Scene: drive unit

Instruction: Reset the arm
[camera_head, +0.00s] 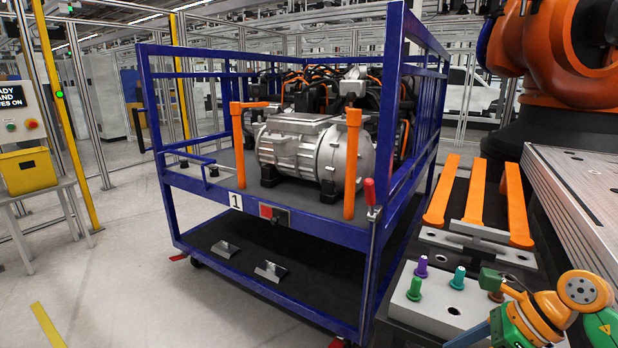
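My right arm (580,290), orange and green, comes in at the lower right corner. Its dark green end (492,281) is over the grey block with coloured pegs, close to a brownish peg (497,296). I cannot make out both fingers or whether they are apart. I cannot tell whether it touches the peg.
A blue cart (270,228) holds a silver drive unit (310,148) between orange posts. A grey block (440,307) carries purple, teal and green pegs. Three orange bars (478,192) lie behind it. A large orange robot (560,50) stands at the back right.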

